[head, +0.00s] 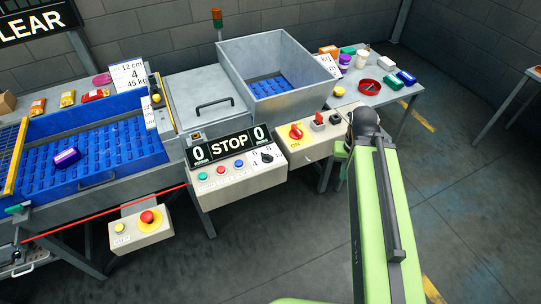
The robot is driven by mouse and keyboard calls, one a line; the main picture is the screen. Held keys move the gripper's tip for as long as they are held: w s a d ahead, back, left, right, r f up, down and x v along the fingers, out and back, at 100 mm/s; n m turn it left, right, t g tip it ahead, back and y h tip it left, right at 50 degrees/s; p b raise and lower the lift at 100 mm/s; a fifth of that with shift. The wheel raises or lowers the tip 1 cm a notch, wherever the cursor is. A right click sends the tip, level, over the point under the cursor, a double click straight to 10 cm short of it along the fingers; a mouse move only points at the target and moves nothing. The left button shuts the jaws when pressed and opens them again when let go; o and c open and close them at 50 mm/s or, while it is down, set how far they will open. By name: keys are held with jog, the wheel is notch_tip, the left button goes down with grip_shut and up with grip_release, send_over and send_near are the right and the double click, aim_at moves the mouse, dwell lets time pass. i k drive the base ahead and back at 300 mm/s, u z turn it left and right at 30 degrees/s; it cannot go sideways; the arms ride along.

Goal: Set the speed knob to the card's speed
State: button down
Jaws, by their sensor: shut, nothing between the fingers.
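The speed knob (267,157) is a black dial at the right end of the white control panel (238,187), with small printed numbers around its left side. I cannot tell surely which number it points to. A white card (128,74) stands behind the blue belt and reads "12 cm", "4" and "45", the last line partly unclear. My green arm rises on the right, well apart from the knob. Its dark joint is in front of the panel's right neighbour, and my gripper's fingers are hidden.
The panel also has green, red and blue buttons under a display (229,145) reading "0 STOP 0". To its right is a box with a red rotary switch (296,131). An emergency stop (148,217) sits lower left. Open floor lies in front.

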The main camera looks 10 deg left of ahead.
aim_at(266, 158)
jog(key=u, duration=0.05)
jog(key=i, duration=0.8)
jog(key=z, duration=1)
jog(key=k, duration=0.7)
jog(key=u, duration=1.35)
jog(key=i, duration=0.45)
jog(key=u, duration=0.15)
